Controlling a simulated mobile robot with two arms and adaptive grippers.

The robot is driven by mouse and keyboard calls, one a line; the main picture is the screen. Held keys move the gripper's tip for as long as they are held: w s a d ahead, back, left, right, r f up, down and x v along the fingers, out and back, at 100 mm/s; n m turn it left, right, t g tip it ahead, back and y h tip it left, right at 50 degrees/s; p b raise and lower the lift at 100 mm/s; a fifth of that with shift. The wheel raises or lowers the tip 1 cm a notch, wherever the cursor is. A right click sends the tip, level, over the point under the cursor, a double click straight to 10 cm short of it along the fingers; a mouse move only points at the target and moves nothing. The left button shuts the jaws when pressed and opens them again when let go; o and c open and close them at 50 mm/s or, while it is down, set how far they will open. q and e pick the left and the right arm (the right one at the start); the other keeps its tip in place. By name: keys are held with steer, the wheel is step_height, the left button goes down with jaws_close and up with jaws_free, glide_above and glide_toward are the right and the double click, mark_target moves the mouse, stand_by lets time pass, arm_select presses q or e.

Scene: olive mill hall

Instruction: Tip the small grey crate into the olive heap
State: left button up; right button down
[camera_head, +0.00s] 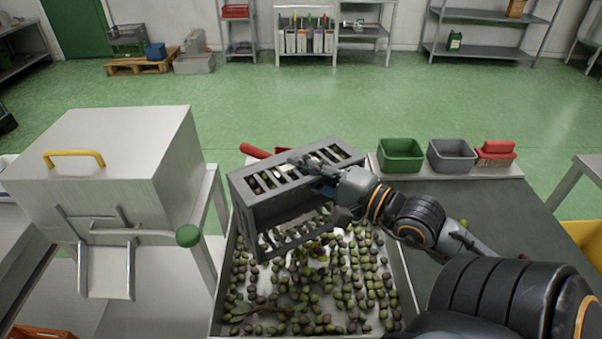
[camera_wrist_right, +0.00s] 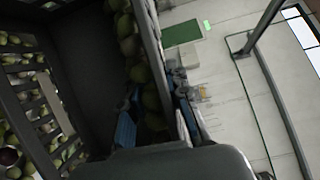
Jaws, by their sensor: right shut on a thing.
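The small grey slatted crate (camera_head: 262,211) is tilted steeply above the metal tray (camera_head: 403,290), its open side turned down toward the olives. Olives show through its slats and some are beneath its lower edge. The olive heap (camera_head: 335,290) is spread across the tray as green and dark olives. My right gripper (camera_head: 318,172) is shut on the crate's upper wall. In the right wrist view the crate's dark inside (camera_wrist_right: 95,65) fills the left, with olives along the wall beside my right gripper (camera_wrist_right: 158,122). My left gripper is not in view.
A steel machine with a yellow handle (camera_head: 74,156) stands left of the tray. Right of it is a dark worktop (camera_head: 490,215) with a green bin (camera_head: 401,156), a grey bin (camera_head: 451,157) and a red object (camera_head: 496,150) at its back edge. Open green floor lies behind.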

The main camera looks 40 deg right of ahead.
mark_target(312, 179)
steer(key=shift+s+a+f+b, duration=0.15)
steer(key=shift+s+b, duration=0.3)
steer(key=shift+b, duration=0.25)
steer(key=shift+s+n+t, duration=0.3)
steer(key=shift+s+t, duration=0.25)
steer(key=shift+t, duration=0.05)
steer(key=shift+s+a+r+n+t+y+b, duration=0.2)
steer(key=shift+s+t+y, duration=0.1)
steer(key=shift+s, duration=0.25)
steer(key=shift+s+a+r+n+t+y+b, duration=0.1)
steer(key=shift+s+n+t+y+b, duration=0.15)
steer(key=shift+s, duration=0.25)
stand_by(0.3)
